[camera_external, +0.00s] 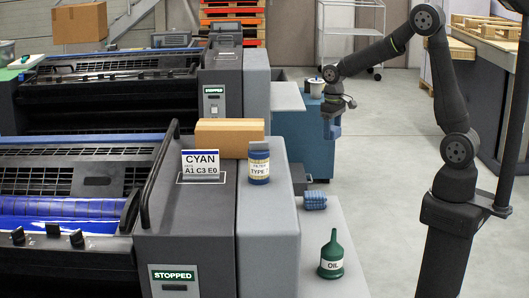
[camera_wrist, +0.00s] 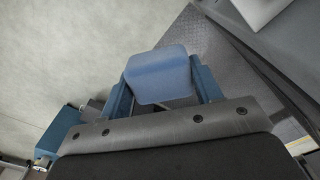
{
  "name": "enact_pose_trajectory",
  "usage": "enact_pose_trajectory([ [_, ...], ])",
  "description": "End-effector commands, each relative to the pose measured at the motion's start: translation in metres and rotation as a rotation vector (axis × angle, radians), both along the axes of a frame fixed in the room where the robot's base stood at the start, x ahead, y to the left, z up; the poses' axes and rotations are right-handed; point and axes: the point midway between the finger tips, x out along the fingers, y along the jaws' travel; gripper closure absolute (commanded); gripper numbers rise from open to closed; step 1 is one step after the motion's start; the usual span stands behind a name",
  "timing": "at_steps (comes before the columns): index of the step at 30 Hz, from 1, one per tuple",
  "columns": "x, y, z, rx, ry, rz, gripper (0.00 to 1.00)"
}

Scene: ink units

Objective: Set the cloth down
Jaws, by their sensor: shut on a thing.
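My gripper (camera_wrist: 162,90) is shut on a smooth, light-blue folded piece, which looks like the cloth (camera_wrist: 160,72). The cloth sits between the two blue fingers in the wrist view, with a grey textured surface behind it. In the external view my gripper (camera_external: 331,127) hangs pointing down in front of a blue cabinet (camera_external: 304,150), at the right of the machines. The cloth is hard to make out there against the blue.
A grey side shelf (camera_external: 325,225) carries a blue ribbed roll (camera_external: 314,200) and a green oil bottle (camera_external: 331,255). A filter can (camera_external: 259,165), a CYAN sign (camera_external: 201,163) and a cardboard box (camera_external: 229,134) stand on the near machine (camera_external: 268,220).

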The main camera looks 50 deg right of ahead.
Motion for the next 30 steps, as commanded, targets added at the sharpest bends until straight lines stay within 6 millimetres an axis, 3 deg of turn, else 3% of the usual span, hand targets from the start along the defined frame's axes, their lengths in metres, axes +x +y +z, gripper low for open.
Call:
enact_pose_trajectory([
  [8, -0.036, 0.094, 0.0, 0.0, 0.0, 0.194, 0.63],
  [18, -0.108, 0.195, 0.0, 0.0, 0.001, 0.44, 0.63],
  [24, -0.153, 0.237, 0.0, 0.0, -0.001, 0.566, 0.63],
  [30, -0.186, 0.261, 0.0, 0.0, -0.001, 0.649, 0.63],
])
